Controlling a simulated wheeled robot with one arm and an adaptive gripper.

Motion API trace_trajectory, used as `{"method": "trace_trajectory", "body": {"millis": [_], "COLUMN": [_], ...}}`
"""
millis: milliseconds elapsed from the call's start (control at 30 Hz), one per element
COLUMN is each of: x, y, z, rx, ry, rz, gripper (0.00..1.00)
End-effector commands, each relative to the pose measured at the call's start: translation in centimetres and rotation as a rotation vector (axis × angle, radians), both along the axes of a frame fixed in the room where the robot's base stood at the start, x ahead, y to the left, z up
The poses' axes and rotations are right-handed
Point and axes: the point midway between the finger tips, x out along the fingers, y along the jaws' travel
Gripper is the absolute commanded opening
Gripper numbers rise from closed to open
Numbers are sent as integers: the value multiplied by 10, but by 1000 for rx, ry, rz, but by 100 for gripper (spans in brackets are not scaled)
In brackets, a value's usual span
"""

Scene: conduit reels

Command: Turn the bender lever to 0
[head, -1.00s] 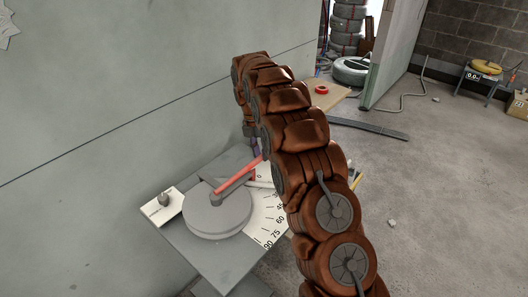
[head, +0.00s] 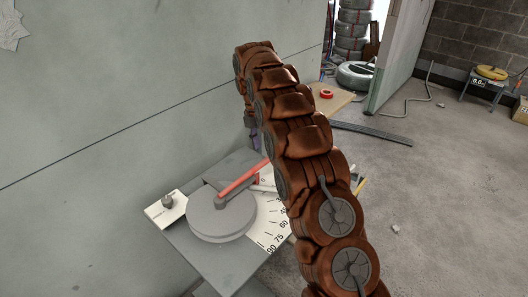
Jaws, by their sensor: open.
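The bender (head: 222,218) has a round grey disc on a grey plate. Its red lever (head: 242,179) runs from the disc's hub up and right, toward the 0 end of the white scale (head: 267,232). The lever's far end passes behind my arm, so I cannot tell its exact reading. My gripper (head: 254,136) hangs below the arm's far end, just above and left of the lever's visible far end. Only a small dark and purple part of it shows, and the arm covers the rest. It is open, and I see nothing held.
A grey wall (head: 120,90) stands close on the left. Behind my arm is a board with a red tape roll (head: 326,94). A grey bar (head: 372,132) lies farther right. A low stand (head: 482,88) is at the far right. The floor on the right is mostly clear.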

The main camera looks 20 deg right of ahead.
Motion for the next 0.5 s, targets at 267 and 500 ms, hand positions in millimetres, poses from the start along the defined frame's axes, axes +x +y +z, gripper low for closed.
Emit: {"method": "trace_trajectory", "body": {"millis": [267,500], "x": [5,6], "y": [2,3], "z": [22,29], "rx": [0,0], "ry": [0,0], "rz": [0,1], "gripper": [49,49]}}
